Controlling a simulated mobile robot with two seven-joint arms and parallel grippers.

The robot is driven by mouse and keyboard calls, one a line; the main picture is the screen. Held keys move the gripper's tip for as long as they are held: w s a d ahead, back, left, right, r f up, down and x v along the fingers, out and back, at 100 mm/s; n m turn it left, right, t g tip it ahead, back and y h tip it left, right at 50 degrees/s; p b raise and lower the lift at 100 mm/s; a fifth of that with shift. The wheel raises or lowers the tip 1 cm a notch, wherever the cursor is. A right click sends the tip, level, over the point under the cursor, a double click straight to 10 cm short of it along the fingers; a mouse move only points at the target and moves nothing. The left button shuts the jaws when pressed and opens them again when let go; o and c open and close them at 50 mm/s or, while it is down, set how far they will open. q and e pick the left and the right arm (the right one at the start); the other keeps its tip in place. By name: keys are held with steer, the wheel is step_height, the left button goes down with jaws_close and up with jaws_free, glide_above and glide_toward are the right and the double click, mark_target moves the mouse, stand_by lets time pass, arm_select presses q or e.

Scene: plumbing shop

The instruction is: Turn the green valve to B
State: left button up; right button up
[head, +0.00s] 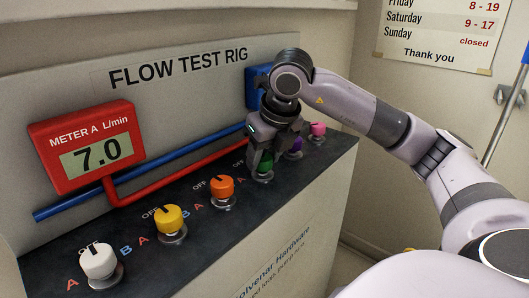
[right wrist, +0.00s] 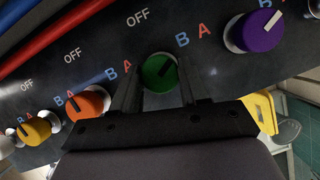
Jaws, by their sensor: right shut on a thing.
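The green valve (right wrist: 160,71) is a round knob on the dark sloping panel, between the orange and purple knobs. In the right wrist view, OFF is printed above it, a red A at its left and a blue B (right wrist: 183,39) at its upper right. The dark mark on its face seems to slant to the upper right, but it is faint. My right gripper (right wrist: 156,92) is shut on the green valve, one finger on each side. In the head view the gripper (head: 262,158) covers part of the green valve (head: 265,169). My left gripper is not in view.
White (head: 98,262), yellow (head: 169,218) and orange (head: 222,187) knobs stand to the left; purple (right wrist: 261,31) and pink (head: 318,129) knobs to the right. Meter A (head: 92,149) reads 7.0. Red (head: 180,177) and blue (head: 170,157) pipes run along the back.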

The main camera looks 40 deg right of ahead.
stand_by(0.4)
steer(key=o, duration=1)
steer(key=shift+o, duration=0.2)
steer(key=p+v, duration=0.1)
steer(key=v, duration=0.6)
steer(key=shift+r, duration=0.1)
